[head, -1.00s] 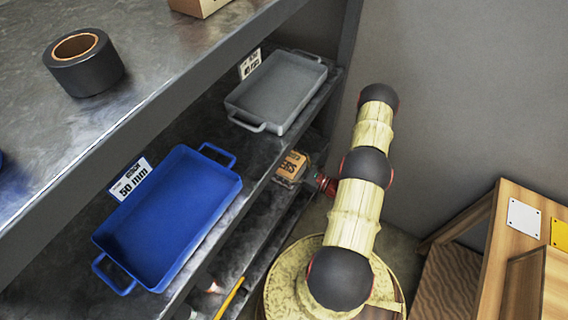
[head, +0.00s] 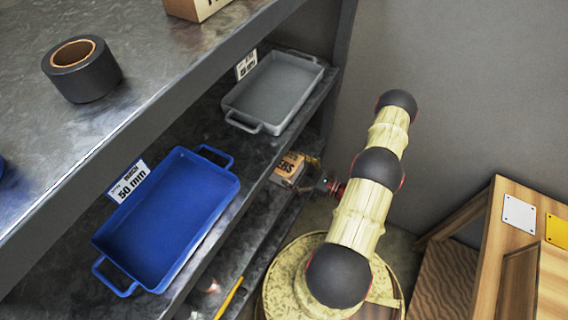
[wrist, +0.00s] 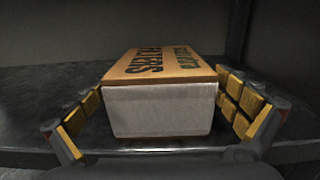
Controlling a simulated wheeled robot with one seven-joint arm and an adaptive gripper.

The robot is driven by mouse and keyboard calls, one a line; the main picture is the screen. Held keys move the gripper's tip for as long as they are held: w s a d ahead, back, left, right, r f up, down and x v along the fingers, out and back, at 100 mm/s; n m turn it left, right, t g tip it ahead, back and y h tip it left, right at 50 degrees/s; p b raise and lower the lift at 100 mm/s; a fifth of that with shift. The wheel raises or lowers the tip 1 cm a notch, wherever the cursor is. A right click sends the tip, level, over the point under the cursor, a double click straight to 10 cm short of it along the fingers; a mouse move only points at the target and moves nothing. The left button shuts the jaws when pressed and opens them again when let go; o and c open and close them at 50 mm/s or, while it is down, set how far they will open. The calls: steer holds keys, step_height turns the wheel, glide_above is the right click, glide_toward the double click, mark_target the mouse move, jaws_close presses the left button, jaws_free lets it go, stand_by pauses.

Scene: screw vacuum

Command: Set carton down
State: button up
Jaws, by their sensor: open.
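The carton (wrist: 158,105) is a small box with an orange-brown printed top and a pale front face. It rests on a dark lower shelf (wrist: 40,85) in the wrist view. In the head view the carton (head: 287,167) is on the lower shelf, below the grey tray. My gripper (wrist: 165,118) is open, with one yellow-padded finger on each side of the carton. A gap shows at the left finger; the right finger is very close to the carton, and I cannot tell if it touches. In the head view my gripper is mostly hidden beside the carton.
A blue tray (head: 165,225) and a grey tray (head: 275,92) sit on the shelf above. A black tape roll (head: 81,71) is on the top shelf. A yellow rod (head: 229,297) lies low down. A wooden cabinet (head: 510,255) stands at the right.

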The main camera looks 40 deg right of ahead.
steer(key=v, duration=0.6)
steer(key=shift+s+d+p, duration=0.15)
steer(key=shift+s+p, duration=0.15)
steer(key=shift+s, duration=0.05)
